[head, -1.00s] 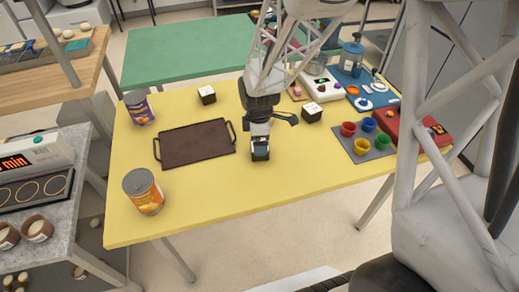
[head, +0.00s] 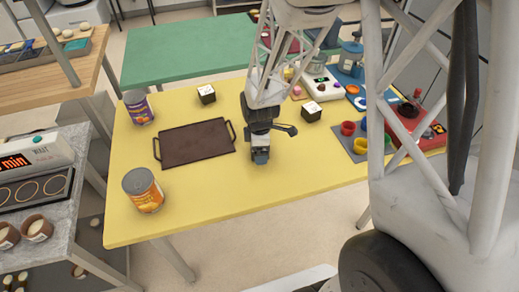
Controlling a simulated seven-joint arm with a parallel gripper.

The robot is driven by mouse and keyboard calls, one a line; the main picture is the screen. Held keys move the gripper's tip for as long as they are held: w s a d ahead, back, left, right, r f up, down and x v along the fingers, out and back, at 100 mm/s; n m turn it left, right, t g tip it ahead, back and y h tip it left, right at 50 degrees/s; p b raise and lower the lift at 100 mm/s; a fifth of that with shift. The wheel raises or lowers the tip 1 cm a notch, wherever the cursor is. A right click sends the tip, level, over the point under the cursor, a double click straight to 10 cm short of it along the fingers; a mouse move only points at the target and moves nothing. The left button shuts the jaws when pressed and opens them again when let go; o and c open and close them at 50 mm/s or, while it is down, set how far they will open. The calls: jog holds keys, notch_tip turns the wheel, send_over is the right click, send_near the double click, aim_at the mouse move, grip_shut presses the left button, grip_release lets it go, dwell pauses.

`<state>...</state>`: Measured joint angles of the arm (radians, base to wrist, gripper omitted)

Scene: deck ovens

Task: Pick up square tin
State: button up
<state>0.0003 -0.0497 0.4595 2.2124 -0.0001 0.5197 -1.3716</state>
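Two small dark square tins with pale tops stand on the yellow table: one at the back (head: 207,94), and one further right (head: 311,112). I cannot tell which of them the task names. My gripper (head: 261,158) points down over the table, to the right of the dark tray and in front and left of the right-hand tin. It is apart from both tins. Its fingers are small and seen from above, so their opening does not show. I see nothing held in it.
A dark two-handled tray (head: 196,143) lies left of my gripper on the yellow table (head: 240,192). A purple can (head: 139,108) and an orange-labelled can (head: 143,190) stand at the left. Coloured cups (head: 348,128) and a red box (head: 413,128) fill the right. The front middle is clear.

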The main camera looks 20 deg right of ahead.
jog(key=shift+f, duration=0.55)
jog(key=shift+c, duration=0.4)
jog(key=c, duration=1)
jog(key=shift+c, duration=0.2)
jog(key=shift+r, duration=0.2)
jog(key=shift+r, duration=0.75)
notch_tip(320, 180, up, 2)
jog(key=shift+r, duration=0.1)
jog(key=s, duration=1)
jog(key=s+r, duration=0.1)
jog(key=s, duration=0.5)
